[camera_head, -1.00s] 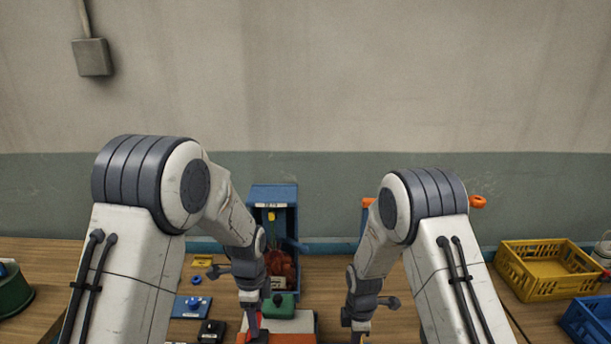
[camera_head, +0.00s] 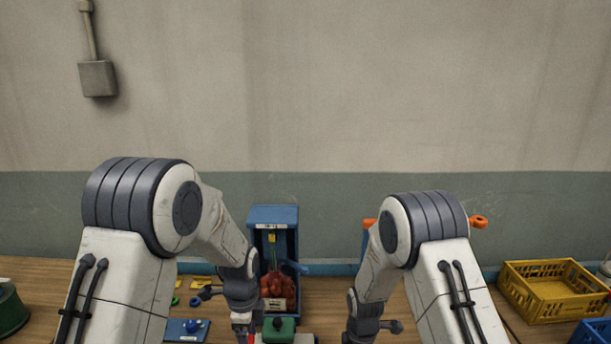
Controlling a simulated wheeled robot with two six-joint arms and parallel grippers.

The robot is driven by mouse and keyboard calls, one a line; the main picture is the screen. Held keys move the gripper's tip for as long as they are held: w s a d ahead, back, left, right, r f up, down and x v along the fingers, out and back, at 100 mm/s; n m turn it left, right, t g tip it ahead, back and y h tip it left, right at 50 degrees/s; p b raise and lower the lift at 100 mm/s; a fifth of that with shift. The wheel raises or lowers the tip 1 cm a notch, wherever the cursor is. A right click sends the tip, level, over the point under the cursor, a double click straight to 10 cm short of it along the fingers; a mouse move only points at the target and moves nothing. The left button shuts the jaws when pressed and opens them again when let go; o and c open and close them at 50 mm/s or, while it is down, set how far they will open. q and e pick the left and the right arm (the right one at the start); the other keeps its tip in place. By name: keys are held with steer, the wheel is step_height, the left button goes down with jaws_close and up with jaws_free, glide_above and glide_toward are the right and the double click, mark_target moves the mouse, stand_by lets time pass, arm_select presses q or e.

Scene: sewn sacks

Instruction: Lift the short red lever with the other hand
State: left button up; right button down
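My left gripper (camera_head: 243,334) points down at the bottom edge, left of a green block (camera_head: 279,330). A small patch of red (camera_head: 251,338) shows beside its fingertips. I cannot tell whether this is the short red lever or whether the fingers touch it. The fingers are largely cut off, so their opening is unclear. My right arm's wrist (camera_head: 362,325) hangs down right of the green block, with its fingers below the picture. No clear view of a whole red lever is given.
A blue open-fronted box (camera_head: 273,216) holding a red sack (camera_head: 273,285) stands behind the grippers. A blue panel with a knob (camera_head: 188,330) lies left. A yellow crate (camera_head: 548,290) and a blue crate (camera_head: 595,332) stand right.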

steer(key=shift+d, duration=0.1)
stand_by(0.3)
arm_select(q)
steer(key=shift+r, duration=4)
